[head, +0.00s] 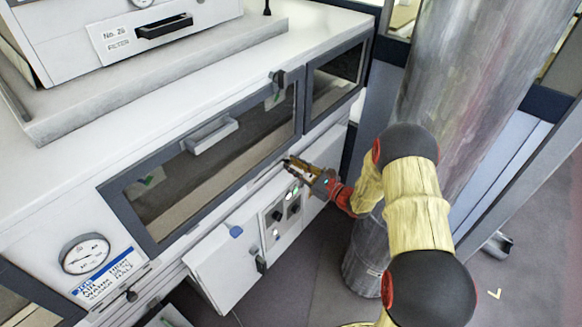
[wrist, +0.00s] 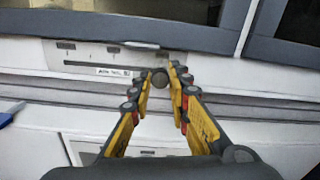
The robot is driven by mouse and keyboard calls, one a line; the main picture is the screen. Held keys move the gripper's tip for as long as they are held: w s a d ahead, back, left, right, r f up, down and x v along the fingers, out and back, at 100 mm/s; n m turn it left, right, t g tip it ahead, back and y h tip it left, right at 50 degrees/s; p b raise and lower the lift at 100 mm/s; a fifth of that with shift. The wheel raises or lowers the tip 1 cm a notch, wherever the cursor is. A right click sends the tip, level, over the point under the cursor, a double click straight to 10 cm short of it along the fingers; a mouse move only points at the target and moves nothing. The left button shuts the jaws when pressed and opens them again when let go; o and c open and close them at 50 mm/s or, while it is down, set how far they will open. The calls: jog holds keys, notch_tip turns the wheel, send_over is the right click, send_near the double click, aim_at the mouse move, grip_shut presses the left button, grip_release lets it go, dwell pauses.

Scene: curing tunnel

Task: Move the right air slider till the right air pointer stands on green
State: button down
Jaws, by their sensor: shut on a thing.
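My gripper (wrist: 160,84) reaches the white front of the machine, and its yellow fingers are closed around a small dark round knob (wrist: 160,77). The knob sits at the right end of a pale slider plate (wrist: 88,60) with tick marks and a small printed label. I take this knob for the right air slider. In the head view my gripper (head: 289,164) is below the right part of the long window and hides the knob. I make out no right air pointer or green mark in either view.
A round gauge (head: 86,255) and blue-white label (head: 103,276) are at the left, with a dark knob (head: 131,296) below. A control box (head: 282,216) and white open panel (head: 228,265) lie below my gripper. A grey column (head: 455,80) stands close behind my arm.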

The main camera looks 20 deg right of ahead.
aim_at(276, 165)
dwell(0.5)
jog(key=shift+s+a+p, duration=0.15)
jog(key=shift+s+a, duration=0.4)
jog(key=shift+a, duration=0.2)
jog(key=shift+s+a+p, duration=0.15)
jog(key=shift+s+a, duration=0.4)
jog(key=shift+a, duration=0.2)
jog(key=c, duration=1.7)
grip_release()
jog(key=shift+o, duration=0.2)
jog(key=shift+d, duration=0.1)
jog(key=v, duration=1.2)
